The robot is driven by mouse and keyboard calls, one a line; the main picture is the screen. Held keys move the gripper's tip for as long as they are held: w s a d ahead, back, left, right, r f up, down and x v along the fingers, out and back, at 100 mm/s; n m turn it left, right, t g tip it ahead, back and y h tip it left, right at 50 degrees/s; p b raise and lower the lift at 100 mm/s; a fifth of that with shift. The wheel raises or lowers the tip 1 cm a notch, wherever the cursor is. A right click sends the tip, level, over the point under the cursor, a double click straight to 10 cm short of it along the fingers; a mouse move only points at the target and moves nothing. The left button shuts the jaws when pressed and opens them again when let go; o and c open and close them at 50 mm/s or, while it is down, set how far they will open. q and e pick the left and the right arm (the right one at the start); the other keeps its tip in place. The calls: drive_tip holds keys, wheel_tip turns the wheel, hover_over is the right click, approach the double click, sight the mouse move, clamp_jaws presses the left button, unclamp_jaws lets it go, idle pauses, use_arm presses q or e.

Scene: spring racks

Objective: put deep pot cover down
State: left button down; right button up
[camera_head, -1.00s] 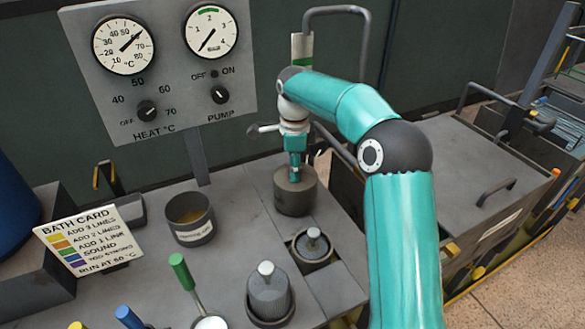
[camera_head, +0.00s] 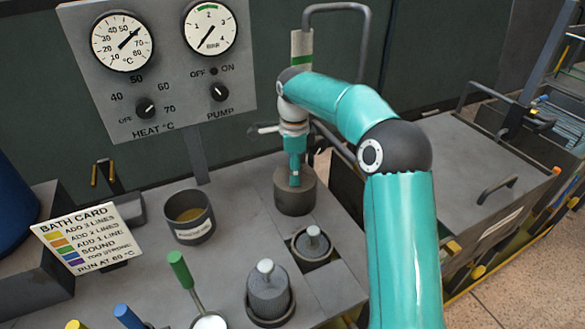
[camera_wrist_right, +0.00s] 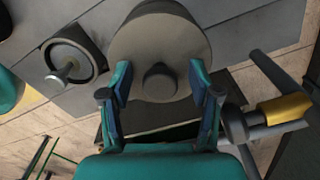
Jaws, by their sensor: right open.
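The deep pot cover appears to be the grey round piece (camera_head: 295,200) standing on the bench below my right gripper (camera_head: 294,174). In the right wrist view it is a wide grey disc (camera_wrist_right: 158,38) with a short dark knob (camera_wrist_right: 160,83). My right gripper, also in that view (camera_wrist_right: 160,88), is open, with one finger on each side of the knob and a gap to both. The cover rests upright on the bench; what is under it is hidden. My left gripper is not in view.
A knobbed lid (camera_head: 312,240) sits in a square bench opening in front. A knobbed grey bell-shaped piece (camera_head: 268,290) stands nearer, with a green-handled tool (camera_head: 184,276) beside it. A labelled cup (camera_head: 190,218) and bath card (camera_head: 88,239) stand left. A bent pipe (camera_head: 337,12) rises behind.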

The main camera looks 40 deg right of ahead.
wheel_tip(320, 180, up, 12)
idle(0.6)
